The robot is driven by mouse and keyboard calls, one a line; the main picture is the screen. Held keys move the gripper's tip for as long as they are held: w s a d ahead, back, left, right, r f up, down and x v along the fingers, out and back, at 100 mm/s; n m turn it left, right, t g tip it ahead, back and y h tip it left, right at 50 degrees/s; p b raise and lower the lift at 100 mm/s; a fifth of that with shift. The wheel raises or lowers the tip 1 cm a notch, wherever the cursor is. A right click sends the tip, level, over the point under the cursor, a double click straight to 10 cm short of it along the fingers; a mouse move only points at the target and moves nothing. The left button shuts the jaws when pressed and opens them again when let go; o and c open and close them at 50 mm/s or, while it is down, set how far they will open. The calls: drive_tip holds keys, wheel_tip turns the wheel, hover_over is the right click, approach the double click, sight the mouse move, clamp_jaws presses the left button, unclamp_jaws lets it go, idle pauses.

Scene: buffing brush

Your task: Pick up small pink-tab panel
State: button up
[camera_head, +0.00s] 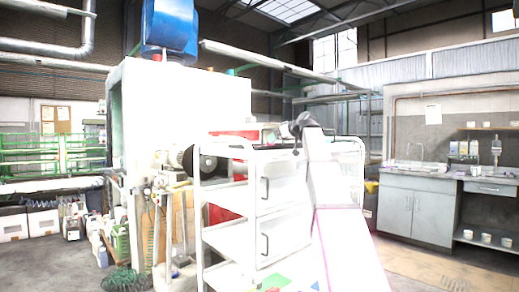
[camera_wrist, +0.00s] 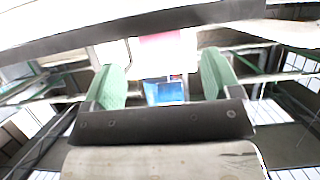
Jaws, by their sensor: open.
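My gripper (camera_wrist: 161,65) is open in the wrist view, with a green pad on each side and a wide gap between them. Nothing is held. Beyond the gap I see a pink patch (camera_wrist: 163,40) with white beside it and a blue shape (camera_wrist: 166,92); I cannot tell whether the pink patch is the small pink-tab panel. In the head view I cannot make out that panel. My white arm rises in front of the white cart (camera_head: 257,190) and hides part of it.
Green and red flat pieces (camera_head: 274,282) lie low at the front of the cart. A white machine (camera_head: 180,110) with a blue housing (camera_head: 170,28) stands behind it. A grey cabinet (camera_head: 412,208) is at the right. Green hose (camera_head: 126,279) lies on the left floor.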

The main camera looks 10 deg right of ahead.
sight(273, 149)
drive_tip(key=x, duration=0.4)
drive_tip(key=shift+w+a, duration=0.1)
drive_tip(key=shift+f, duration=0.1)
drive_tip(key=c, duration=1)
drive_tip(key=shift+c, duration=0.2)
